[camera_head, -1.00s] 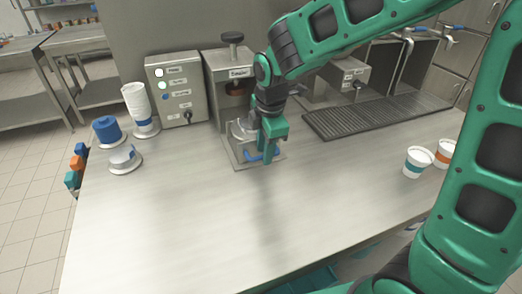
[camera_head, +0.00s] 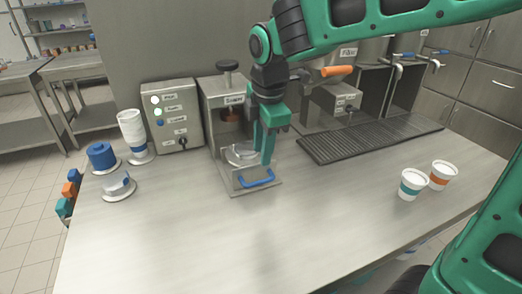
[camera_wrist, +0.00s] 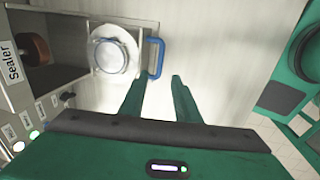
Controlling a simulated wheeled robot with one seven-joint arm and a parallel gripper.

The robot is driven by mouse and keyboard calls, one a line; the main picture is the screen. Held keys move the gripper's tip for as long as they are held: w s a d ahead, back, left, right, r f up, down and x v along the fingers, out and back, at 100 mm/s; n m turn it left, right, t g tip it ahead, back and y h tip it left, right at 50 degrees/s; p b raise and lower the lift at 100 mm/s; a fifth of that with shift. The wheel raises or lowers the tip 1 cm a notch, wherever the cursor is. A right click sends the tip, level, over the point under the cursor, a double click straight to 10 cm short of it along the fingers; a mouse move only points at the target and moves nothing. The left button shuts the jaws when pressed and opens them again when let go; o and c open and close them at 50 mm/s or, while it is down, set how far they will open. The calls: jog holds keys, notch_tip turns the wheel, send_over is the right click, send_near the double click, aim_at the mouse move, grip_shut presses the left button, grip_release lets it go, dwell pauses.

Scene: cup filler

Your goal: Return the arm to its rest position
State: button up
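My green gripper (camera_head: 264,146) is above the sealer's front drawer in the head view, with its fingers pointing down. In the wrist view the gripper (camera_wrist: 160,82) has its two fingers apart with nothing between them. The sealer's blue handle (camera_head: 257,178) is at the drawer's front edge and clear of the fingers. The handle also shows in the wrist view (camera_wrist: 158,58), ahead of the fingertips. The sealer (camera_head: 222,95) is a grey metal press with a black knob on top. A round, pale holder (camera_wrist: 113,50) sits on its drawer.
Two white cups, one teal-banded (camera_head: 411,185) and one orange-banded (camera_head: 442,175), stand at the right. A cup stack (camera_head: 132,132), blue roll (camera_head: 102,156) and small dispenser (camera_head: 117,184) stand at the left. A control box (camera_head: 173,118) is behind. The front counter is clear.

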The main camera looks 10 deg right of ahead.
jog(key=s+d+f+m, duration=0.1)
jog(key=s+d+m, duration=0.2)
jog(key=d+m, duration=0.3)
jog(key=s+d+f+m+g+h, duration=0.1)
jog(key=s+d+m, duration=0.25)
jog(key=d, duration=0.35)
jog(key=s+d+m, duration=0.3)
jog(key=d+m, duration=0.1)
jog(key=d, duration=0.3)
jog(key=s+d+f+m, duration=0.2)
jog(key=s+d+m, duration=0.1)
jog(key=s+m, duration=0.3)
jog(key=s+d+f+m+g, duration=0.1)
jog(key=s+d+f+m, duration=0.1)
jog(key=s+d+m, duration=0.2)
jog(key=s+m, duration=0.2)
jog(key=s, duration=0.2)
jog(key=shift+s+d+f+m+y, duration=0.25)
jog(key=shift+s+f+m+y, duration=0.05)
jog(key=shift+m+y, duration=0.1)
jog(key=shift+w+f, duration=0.25)
jog(key=shift+w, duration=0.4)
